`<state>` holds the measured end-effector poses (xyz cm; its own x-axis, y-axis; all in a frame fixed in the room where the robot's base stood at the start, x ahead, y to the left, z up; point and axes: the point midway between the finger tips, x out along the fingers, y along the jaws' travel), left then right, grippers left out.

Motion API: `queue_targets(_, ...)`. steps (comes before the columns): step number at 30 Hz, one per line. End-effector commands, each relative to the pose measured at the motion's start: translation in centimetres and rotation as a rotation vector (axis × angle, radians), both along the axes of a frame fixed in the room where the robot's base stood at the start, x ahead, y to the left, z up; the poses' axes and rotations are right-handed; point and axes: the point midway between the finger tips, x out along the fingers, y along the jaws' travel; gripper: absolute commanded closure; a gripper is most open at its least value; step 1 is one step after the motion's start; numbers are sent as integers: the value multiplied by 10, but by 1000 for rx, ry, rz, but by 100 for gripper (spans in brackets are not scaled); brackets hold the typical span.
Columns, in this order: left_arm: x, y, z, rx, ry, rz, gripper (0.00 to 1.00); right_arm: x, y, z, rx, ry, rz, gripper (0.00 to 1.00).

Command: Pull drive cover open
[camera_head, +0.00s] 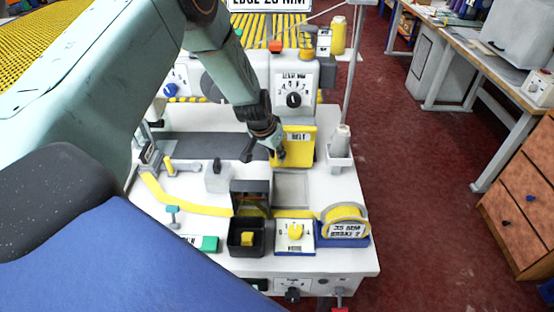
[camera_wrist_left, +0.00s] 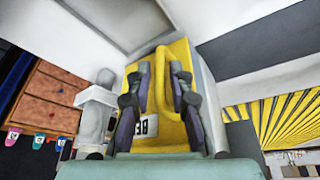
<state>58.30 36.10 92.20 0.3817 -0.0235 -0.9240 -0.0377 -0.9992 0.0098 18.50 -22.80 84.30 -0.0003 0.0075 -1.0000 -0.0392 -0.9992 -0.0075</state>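The drive cover (camera_head: 299,151) is a yellow box-like panel lettered BELT on the white machine, and it looks closed in the head view. It also fills the middle of the left wrist view (camera_wrist_left: 160,118), where its lettering is partly hidden. My left gripper (camera_head: 277,150) is at the cover's left side in the head view. In the left wrist view its two dark fingers (camera_wrist_left: 160,75) stand apart, with yellow cover surface showing between them. I cannot tell whether the fingertips touch the cover. My right gripper is not in view.
A dial panel (camera_head: 293,95) stands behind the cover. A thread cone (camera_head: 341,140) and upright pole are just right of it. Red floor lies open to the right.

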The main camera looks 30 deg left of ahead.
Motion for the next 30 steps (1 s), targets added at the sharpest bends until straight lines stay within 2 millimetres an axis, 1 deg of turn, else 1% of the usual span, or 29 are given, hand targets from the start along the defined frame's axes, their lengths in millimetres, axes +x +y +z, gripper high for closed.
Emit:
queue_targets(1,2,0,-5,2,-1,-1,79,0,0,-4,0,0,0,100)
queue_targets(4,4,-1,-8,0,0,-1,79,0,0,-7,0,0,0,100)
queue_targets(14,5,0,-8,1,0,-2,79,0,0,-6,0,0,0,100)
queue_targets(21,5,0,-8,0,0,-1,100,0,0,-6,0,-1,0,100)
queue_targets(30,6,0,-8,1,-1,-2,100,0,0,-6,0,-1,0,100)
